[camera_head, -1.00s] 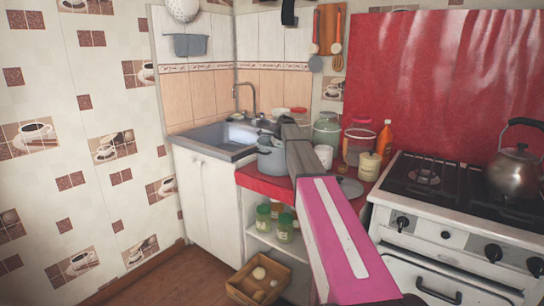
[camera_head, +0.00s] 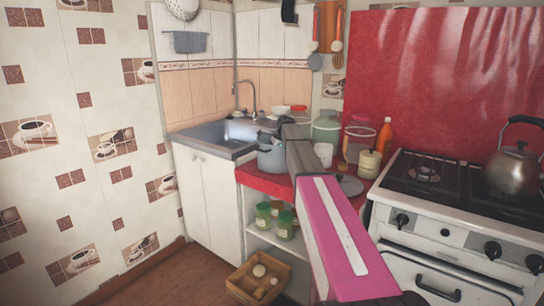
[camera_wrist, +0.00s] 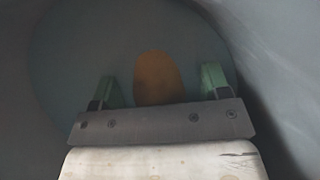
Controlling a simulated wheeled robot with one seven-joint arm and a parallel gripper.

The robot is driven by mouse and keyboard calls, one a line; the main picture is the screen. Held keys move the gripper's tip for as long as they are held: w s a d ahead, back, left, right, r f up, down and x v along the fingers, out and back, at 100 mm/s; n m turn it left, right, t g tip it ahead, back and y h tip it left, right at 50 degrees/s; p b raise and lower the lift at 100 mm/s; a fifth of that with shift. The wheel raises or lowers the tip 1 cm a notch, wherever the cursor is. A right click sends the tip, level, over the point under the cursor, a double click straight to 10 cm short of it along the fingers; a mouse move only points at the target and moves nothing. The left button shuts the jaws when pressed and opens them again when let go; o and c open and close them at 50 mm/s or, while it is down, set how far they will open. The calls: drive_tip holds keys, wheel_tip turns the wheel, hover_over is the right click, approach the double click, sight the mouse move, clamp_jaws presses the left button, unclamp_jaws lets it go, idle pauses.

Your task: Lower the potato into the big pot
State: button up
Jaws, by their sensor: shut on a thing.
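The big pot (camera_head: 271,158) is grey-blue and stands on the red counter beside the sink, partly behind my arm. In the wrist view its grey inner wall (camera_wrist: 285,100) surrounds the view. The potato (camera_wrist: 158,88) is a brown-orange oval between the green fingers of my gripper (camera_wrist: 158,74). My gripper is shut on the potato, inside the pot and above its dim floor. How far the potato is from the floor is hard to tell. In the head view the gripper and potato are hidden.
The sink (camera_head: 215,138) is left of the pot. A white mug (camera_head: 323,154), a glass jar (camera_head: 326,130) and a cream canister (camera_head: 369,163) stand to the right. The stove (camera_head: 440,190) holds a kettle (camera_head: 514,168). A wooden crate (camera_head: 240,285) is on the floor.

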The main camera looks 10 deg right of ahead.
drive_tip(key=o, duration=1.1)
drive_tip(key=shift+r, duration=0.1)
